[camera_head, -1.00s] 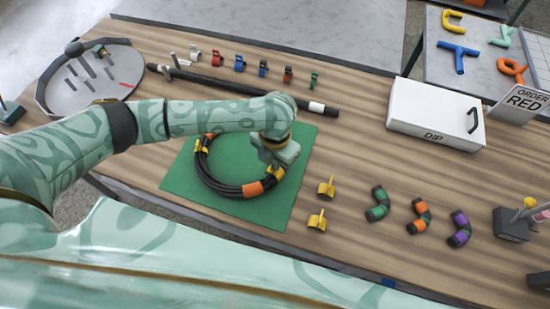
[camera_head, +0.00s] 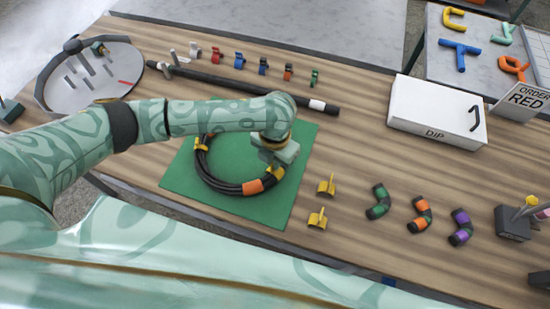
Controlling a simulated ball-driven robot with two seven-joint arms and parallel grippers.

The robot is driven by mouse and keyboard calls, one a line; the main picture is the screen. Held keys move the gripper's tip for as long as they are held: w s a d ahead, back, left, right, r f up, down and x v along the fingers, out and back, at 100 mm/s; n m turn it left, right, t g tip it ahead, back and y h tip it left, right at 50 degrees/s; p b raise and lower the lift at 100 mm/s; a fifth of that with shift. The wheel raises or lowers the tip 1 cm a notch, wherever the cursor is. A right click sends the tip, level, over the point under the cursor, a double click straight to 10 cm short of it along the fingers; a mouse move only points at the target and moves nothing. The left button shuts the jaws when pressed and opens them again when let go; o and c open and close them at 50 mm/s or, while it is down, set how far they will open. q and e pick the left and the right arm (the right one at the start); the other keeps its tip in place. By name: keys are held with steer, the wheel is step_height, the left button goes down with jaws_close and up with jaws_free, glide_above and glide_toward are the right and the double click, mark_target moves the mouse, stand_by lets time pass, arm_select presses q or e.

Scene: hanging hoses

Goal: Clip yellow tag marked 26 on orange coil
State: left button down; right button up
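A black hose coil (camera_head: 220,187) with an orange band (camera_head: 252,187) lies on a green mat (camera_head: 282,212). Yellow pieces sit on it at the upper left (camera_head: 201,144) and on the right (camera_head: 274,173), just under my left gripper (camera_head: 274,163). The gripper points down over the coil's right side. Its fingertips are small and partly hidden, so I cannot tell whether they grip that yellow piece. Two loose yellow tags, one upper (camera_head: 326,187) and one lower (camera_head: 317,220), stand on the table right of the mat. No number is readable. My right gripper is out of view.
Several coloured clips (camera_head: 239,61) line the back, behind a black rod (camera_head: 235,86). A white DIP box (camera_head: 437,112) stands at the right. Short bent hoses with green (camera_head: 378,202), orange (camera_head: 422,213) and purple (camera_head: 461,227) bands lie in front of it.

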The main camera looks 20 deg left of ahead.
arm_select(q)
steer(key=shift+f, duration=0.15)
steer(key=c, duration=1.6)
jaws_free()
step_height(320, 180, up, 16)
steer(key=p, duration=0.5)
steer(key=shift+r, duration=0.2)
